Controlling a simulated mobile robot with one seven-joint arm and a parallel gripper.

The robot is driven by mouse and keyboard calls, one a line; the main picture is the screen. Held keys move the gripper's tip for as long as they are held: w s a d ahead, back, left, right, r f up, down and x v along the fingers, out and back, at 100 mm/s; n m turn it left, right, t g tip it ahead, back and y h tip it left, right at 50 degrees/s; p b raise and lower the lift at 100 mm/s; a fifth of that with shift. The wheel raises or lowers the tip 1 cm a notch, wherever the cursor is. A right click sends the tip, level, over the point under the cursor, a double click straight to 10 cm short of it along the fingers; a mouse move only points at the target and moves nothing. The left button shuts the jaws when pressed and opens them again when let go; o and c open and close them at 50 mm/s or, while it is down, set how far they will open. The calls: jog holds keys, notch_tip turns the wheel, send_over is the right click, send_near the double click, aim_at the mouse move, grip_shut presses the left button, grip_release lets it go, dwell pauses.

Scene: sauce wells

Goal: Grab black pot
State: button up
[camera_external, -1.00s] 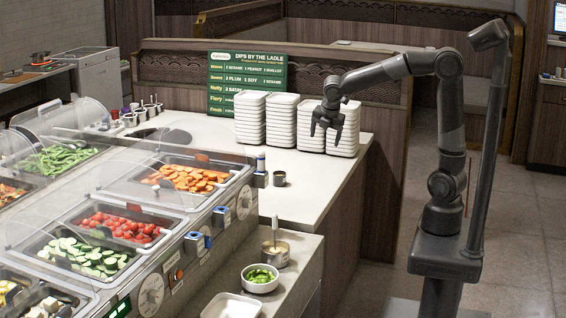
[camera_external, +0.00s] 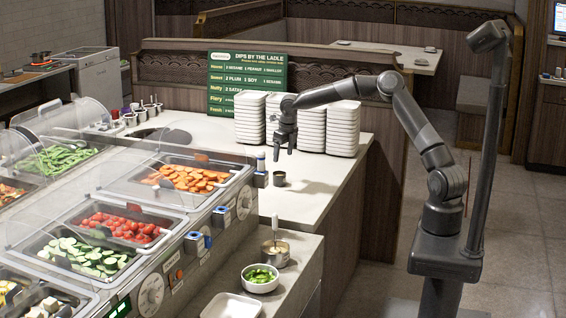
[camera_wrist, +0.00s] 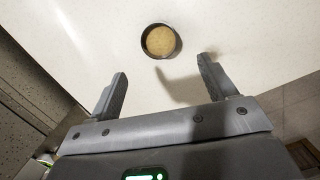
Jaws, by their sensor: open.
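The black pot (camera_external: 279,178) is a small, dark, round cup standing upright on the pale counter, to the right of the salad bar. In the wrist view the black pot (camera_wrist: 160,41) shows from above, with a dark rim and a tan inside. It lies beyond my fingertips, about midway between them across the picture. My gripper (camera_external: 284,151) is above the counter, over the pot and apart from it. In the wrist view my gripper (camera_wrist: 161,68) is open, with nothing between its fingers.
Stacks of white plates (camera_external: 342,129) stand behind my gripper. A metal pot with a handle (camera_external: 275,253) and a bowl of green pieces (camera_external: 260,279) sit on the lower shelf. The counter right of the pot is clear.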

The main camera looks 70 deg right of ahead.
aim_at(279, 177)
jog(key=f, duration=0.3)
jog(key=w+f, duration=0.1)
jog(key=f, duration=0.3)
jog(key=w+f, duration=0.1)
jog(key=f, duration=0.3)
jog(key=shift+d+f, duration=0.1)
jog(key=shift+d, duration=0.1)
jog(key=shift+c, duration=0.3)
jog(key=c, duration=1.1)
